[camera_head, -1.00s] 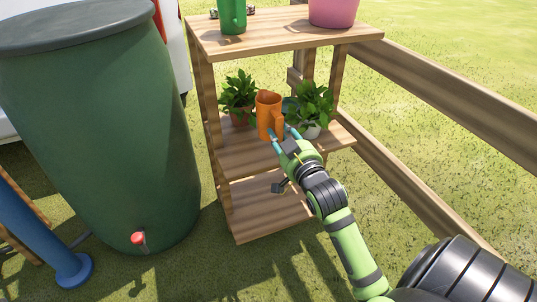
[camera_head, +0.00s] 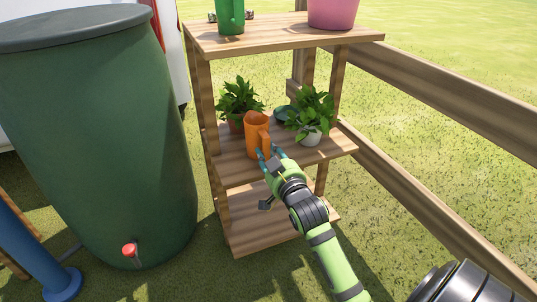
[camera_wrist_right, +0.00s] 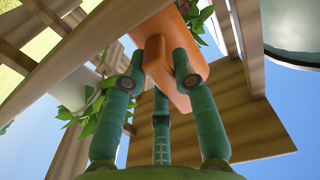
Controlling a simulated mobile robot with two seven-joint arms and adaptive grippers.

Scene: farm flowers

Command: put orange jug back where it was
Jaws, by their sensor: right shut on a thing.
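The orange jug (camera_head: 256,133) is upright at the front of the middle shelf (camera_head: 231,170), between and in front of two potted plants. I cannot tell whether its base touches the shelf. My right gripper (camera_head: 267,155) reaches in from the lower right and is shut on the jug's handle side. In the right wrist view the fingers (camera_wrist_right: 160,75) close around the orange handle, and the jug's body (camera_wrist_right: 185,45) shows behind it. My left gripper is not in view.
A plant in a brown pot (camera_head: 238,98) stands behind left of the jug, and one in a white pot (camera_head: 311,136) to its right. A green jug (camera_head: 230,17) and pink pot (camera_head: 333,12) stand on the top shelf (camera_head: 280,37). A green barrel (camera_head: 95,140) is left; a wooden fence (camera_head: 430,87) right.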

